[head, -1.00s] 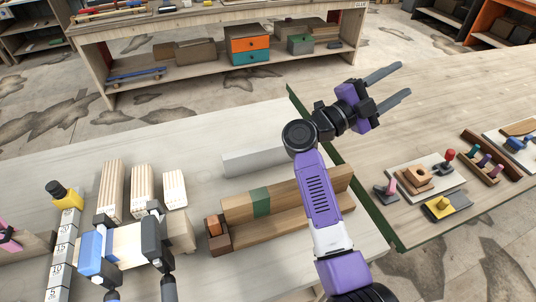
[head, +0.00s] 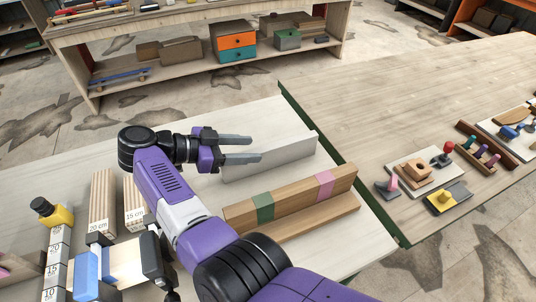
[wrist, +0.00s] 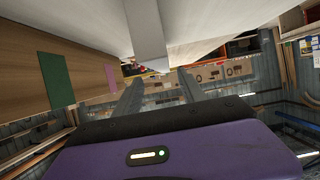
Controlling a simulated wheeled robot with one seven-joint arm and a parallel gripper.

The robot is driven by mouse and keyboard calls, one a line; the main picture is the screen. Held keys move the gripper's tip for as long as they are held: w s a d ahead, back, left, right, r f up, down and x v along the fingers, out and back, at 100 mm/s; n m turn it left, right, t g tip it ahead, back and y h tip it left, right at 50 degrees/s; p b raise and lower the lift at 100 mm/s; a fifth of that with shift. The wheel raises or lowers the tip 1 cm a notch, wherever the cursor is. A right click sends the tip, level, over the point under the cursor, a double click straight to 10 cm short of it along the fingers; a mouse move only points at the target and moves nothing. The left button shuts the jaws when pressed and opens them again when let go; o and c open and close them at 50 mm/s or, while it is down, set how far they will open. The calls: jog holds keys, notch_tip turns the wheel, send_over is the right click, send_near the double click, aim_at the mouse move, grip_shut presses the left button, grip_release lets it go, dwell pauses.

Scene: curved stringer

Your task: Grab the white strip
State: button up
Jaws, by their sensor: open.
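The white strip (head: 285,153) is a long, thin, pale grey-white bar standing on edge on the near table, behind the wooden beam. In the wrist view the strip (wrist: 147,35) runs lengthwise ahead of my gripper, between the lines of its two fingers. My gripper (head: 255,149) is open at the strip's left end, its fingers pointing right along the strip. The fingers (wrist: 158,90) show spread and empty in the wrist view. One finger hides part of the strip's left end in the head view, so I cannot tell whether they touch.
A wooden beam with green and pink bands (head: 292,200) lies in front of the strip. Labelled wooden blocks (head: 102,205) and a numbered post with a yellow-and-black top (head: 52,212) stand at left. The second table (head: 400,110) holds small toys at right.

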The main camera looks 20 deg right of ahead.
aim_at(267, 147)
jog(key=shift+w+d+f, duration=0.1)
jog(key=shift+d+f, duration=0.2)
jog(key=shift+d, duration=0.3)
jog(key=b+x, duration=0.1)
jog(key=x, duration=0.3)
jog(key=shift+w+d+f, duration=0.1)
jog(key=shift+w+d, duration=0.1)
jog(key=shift+d, duration=0.1)
grip_shut()
